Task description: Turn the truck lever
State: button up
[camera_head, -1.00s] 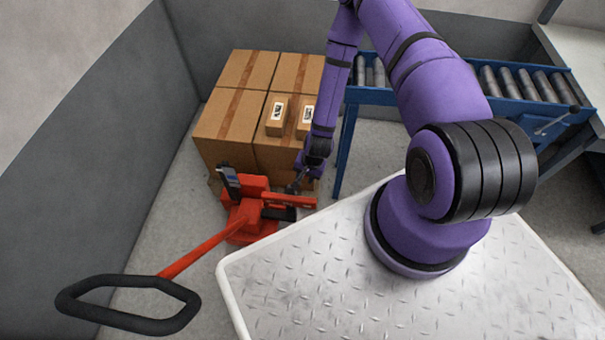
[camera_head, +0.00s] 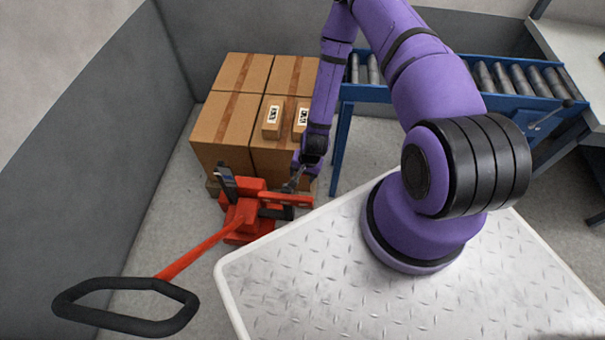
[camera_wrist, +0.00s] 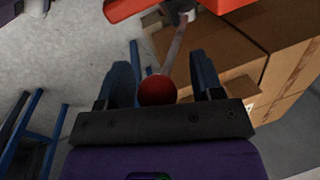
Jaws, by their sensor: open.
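The red pallet truck (camera_head: 240,228) stands on the floor in front of the stacked boxes, with its long red tiller ending in a black loop handle (camera_head: 125,325). In the wrist view, the truck lever is a thin grey rod (camera_wrist: 177,52) with a red ball knob (camera_wrist: 158,90). The rod runs up towards the red truck body (camera_wrist: 128,8). My gripper (camera_wrist: 166,62) is open, its two dark fingers on either side of the knob and rod, with gaps visible on both sides. In the head view, my gripper (camera_head: 290,184) is small beside the truck, and the knob is hard to make out.
Cardboard boxes (camera_head: 222,122) are stacked behind the truck, with two small labelled boxes (camera_head: 272,119) on top. A blue roller conveyor (camera_head: 345,130) stands to the right. A grey wall (camera_head: 75,170) is at left. Bare floor (camera_head: 165,215) lies left of the truck.

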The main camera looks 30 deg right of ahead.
jog(key=v, duration=1)
jog(key=shift+r, duration=0.2)
jog(key=w+d+r+n+t+h, duration=0.1)
jog(key=w+r+n, duration=0.2)
jog(key=r, duration=1.3)
jog(key=w+d+r+n+t, duration=0.1)
jog(key=w+r+n, duration=0.15)
jog(key=r, duration=1.25)
jog(key=s+a+r+n+h, duration=0.1)
jog(key=s+r, duration=0.2)
jog(key=r, duration=0.5)
jog(key=s+r+n, duration=0.1)
jog(key=s+r, duration=0.3)
jog(key=r, duration=0.5)
jog(key=s+r+n+t, duration=0.1)
jog(key=s+r, duration=0.9)
jog(key=s, duration=0.4)
jog(key=shift+s+a+t, duration=0.15)
jog(key=shift+s+t, duration=0.1)
jog(key=shift+t, duration=0.15)
